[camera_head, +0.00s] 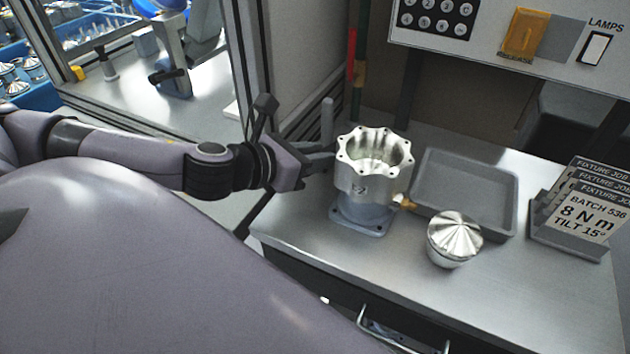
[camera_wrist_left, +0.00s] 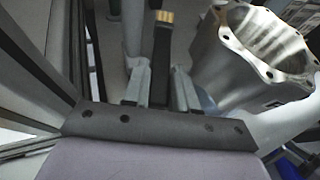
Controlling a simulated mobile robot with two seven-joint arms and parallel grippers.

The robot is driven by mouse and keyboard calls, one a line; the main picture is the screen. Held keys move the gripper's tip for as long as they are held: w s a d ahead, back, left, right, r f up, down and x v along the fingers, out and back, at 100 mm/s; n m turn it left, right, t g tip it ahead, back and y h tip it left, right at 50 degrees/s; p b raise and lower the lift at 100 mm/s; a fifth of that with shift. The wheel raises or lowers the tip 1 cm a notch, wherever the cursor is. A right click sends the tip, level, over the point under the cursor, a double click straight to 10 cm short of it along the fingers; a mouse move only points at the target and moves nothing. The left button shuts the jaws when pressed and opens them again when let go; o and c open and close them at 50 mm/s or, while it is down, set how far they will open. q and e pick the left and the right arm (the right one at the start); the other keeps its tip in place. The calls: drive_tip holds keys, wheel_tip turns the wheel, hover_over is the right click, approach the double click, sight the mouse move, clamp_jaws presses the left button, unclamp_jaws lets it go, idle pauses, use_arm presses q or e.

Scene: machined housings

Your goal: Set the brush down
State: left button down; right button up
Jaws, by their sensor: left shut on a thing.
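In the left wrist view, the brush (camera_wrist_left: 161,60) has a dark body and a short tan end. It stands between the two fingers of my left gripper (camera_wrist_left: 159,88), which is shut on it. In the head view, my left gripper (camera_head: 328,156) is just left of the open silver housing (camera_head: 372,172), near its scalloped rim. I cannot clearly pick out the brush there. The housing also shows at the right of the left wrist view (camera_wrist_left: 240,55), close beside the fingers but apart from the brush. My right gripper is not in view.
The housing stands on a grey-blue base (camera_head: 362,216) on the metal bench (camera_head: 510,285). An empty grey tray (camera_head: 512,205) lies behind a silver ribbed cap (camera_head: 454,238). A sign holder (camera_head: 578,215) stands at the right. A grey upright post (camera_head: 327,118) rises beside the gripper.

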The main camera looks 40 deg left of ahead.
sight(315, 189)
use_arm(q)
drive_tip(key=shift+f+b, duration=0.55)
drive_tip(key=shift+f, duration=2.15)
drive_tip(key=shift+f, duration=0.15)
drive_tip(key=c, duration=0.9)
unclamp_jaws()
